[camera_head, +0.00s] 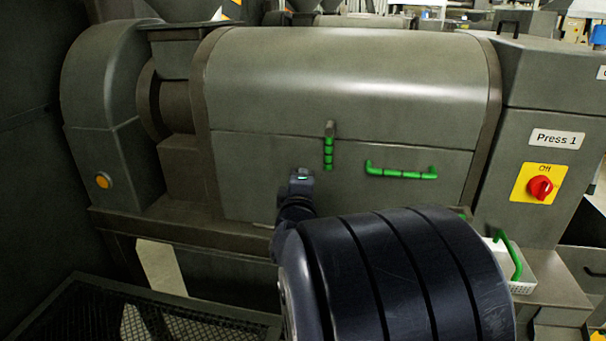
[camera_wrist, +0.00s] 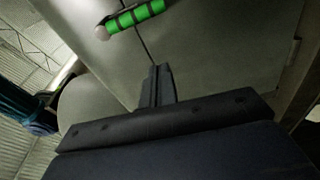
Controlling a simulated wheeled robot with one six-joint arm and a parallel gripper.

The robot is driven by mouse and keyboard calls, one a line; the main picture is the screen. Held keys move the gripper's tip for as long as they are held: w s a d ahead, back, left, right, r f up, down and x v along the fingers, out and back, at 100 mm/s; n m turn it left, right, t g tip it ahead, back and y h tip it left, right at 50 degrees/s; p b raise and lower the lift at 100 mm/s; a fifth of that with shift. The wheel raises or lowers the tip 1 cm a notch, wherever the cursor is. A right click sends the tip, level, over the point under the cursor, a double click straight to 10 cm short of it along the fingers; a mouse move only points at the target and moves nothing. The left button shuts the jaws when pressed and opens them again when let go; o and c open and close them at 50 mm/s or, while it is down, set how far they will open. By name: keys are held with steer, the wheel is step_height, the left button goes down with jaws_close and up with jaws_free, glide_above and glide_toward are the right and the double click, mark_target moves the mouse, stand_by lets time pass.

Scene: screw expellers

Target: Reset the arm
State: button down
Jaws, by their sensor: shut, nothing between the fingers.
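My arm reaches up from the lower right of the head view, in front of a grey screw press. Its dark end, around my gripper (camera_head: 301,176), is in front of the press's lower panel, left of and below a green vertical handle (camera_head: 328,152). In the wrist view my gripper (camera_wrist: 160,70) shows its two fingers together with nothing between them. The green handle (camera_wrist: 135,16) appears above the fingertips there, apart from them. My arm hides part of the press's lower right side.
A horizontal green handle (camera_head: 400,171) is on the same panel. A red switch (camera_head: 540,188) on a yellow plate sits under the "Press 1" label (camera_head: 557,139). Another green handle (camera_head: 510,256) is by a white basket (camera_head: 522,287). A dark mesh-floored tray (camera_head: 180,325) lies at lower left.

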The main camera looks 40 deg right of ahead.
steer(key=shift+s+a, duration=0.2)
stand_by(0.6)
